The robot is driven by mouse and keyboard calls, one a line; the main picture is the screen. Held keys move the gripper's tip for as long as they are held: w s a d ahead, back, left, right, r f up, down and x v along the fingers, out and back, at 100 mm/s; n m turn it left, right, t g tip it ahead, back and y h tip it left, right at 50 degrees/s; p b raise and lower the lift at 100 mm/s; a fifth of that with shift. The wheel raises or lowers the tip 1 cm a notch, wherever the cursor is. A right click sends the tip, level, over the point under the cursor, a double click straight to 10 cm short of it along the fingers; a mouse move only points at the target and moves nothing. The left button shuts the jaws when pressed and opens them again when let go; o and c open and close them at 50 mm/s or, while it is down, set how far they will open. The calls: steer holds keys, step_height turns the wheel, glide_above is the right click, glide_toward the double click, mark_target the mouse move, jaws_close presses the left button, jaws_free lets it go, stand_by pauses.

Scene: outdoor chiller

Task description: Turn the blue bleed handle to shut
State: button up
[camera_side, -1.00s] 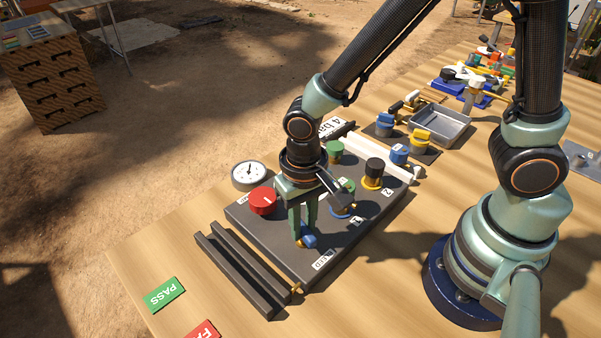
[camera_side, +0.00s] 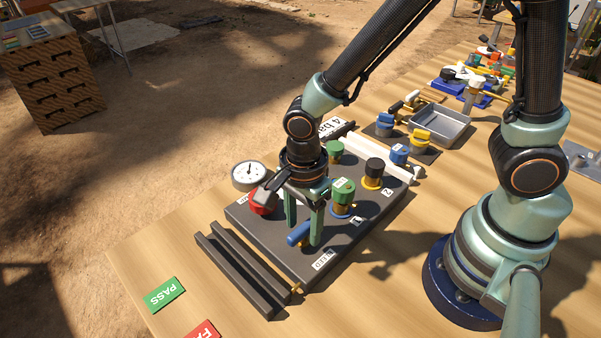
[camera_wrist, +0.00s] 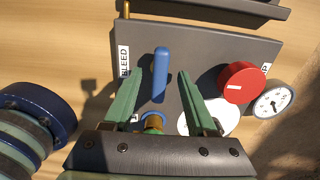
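The blue bleed handle (camera_side: 299,234) is a bar lying near the front corner of the dark panel (camera_side: 280,255), beside the BLEED label (camera_side: 322,262). In the wrist view the handle (camera_wrist: 160,72) points up the picture, parallel to the fingers. My gripper (camera_side: 303,236) is down at the handle, one finger on each side. In the wrist view my gripper (camera_wrist: 160,78) is open, with a visible gap between the handle and each finger. The handle's pivot is not clearly visible.
A red knob (camera_wrist: 239,82) and a white gauge (camera_side: 250,175) lie beside the gripper. Green knobs (camera_side: 343,190) and a black knob (camera_side: 374,172) stand behind on the panel. Dark rails (camera_side: 240,270) lie in front. PASS (camera_side: 165,294) and FAIL plates lie on the clear table front.

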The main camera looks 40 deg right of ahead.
mark_target(303, 227)
steer(key=o, duration=0.5)
steer(key=shift+r, duration=3.45)
step_height(303, 227, up, 12)
steer(key=d+n+t, duration=0.2)
steer(key=d+n, duration=0.3)
steer(key=n, duration=0.1)
steer(key=w+d+n+t, duration=0.1)
steer(key=d+n, duration=0.4)
steer(key=n, duration=0.1)
steer(key=d+n+t, duration=0.2)
steer(key=d+n, duration=0.3)
steer(key=d, duration=0.1)
steer(key=shift+w+r+n+t, duration=0.15)
steer(key=shift+w+n+t, duration=0.15)
steer(key=shift+n, duration=0.1)
